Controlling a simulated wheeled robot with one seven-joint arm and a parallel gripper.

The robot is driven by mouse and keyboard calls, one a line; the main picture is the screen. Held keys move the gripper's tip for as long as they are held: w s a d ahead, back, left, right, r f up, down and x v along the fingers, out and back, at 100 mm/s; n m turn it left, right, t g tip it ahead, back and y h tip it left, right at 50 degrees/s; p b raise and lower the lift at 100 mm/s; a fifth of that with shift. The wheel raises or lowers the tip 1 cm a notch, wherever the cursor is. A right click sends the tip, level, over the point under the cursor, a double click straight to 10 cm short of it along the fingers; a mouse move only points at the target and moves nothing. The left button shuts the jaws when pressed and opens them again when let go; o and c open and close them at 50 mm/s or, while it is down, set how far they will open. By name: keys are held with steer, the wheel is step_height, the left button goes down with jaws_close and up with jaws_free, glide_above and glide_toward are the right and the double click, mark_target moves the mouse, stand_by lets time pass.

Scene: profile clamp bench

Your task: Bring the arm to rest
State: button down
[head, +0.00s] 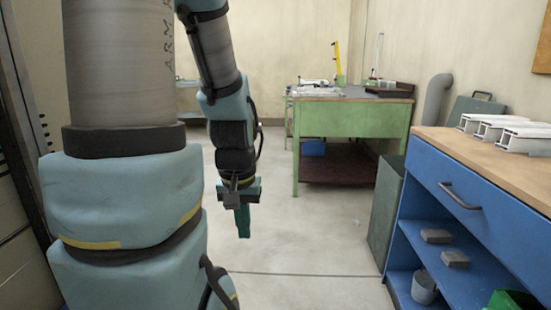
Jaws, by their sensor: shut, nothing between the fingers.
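My arm hangs down in the left half of the head view, with its links large and close to the camera. My gripper (243,222) is at the lower end of the arm, pointing down over the bare floor. Its teal fingers are together, with nothing between them. It is apart from the benches and touches nothing that I can see.
A green bench (350,123) with tools on top stands at the back. A blue bench (470,200) with a wooden top fills the right side, with white profiles (513,136) on it. A grey-green cabinet (384,212) stands beside it. The middle floor (315,235) is clear.

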step_height(320, 180, up, 17)
steer(key=p, duration=1.5)
steer(key=shift+f, duration=0.15)
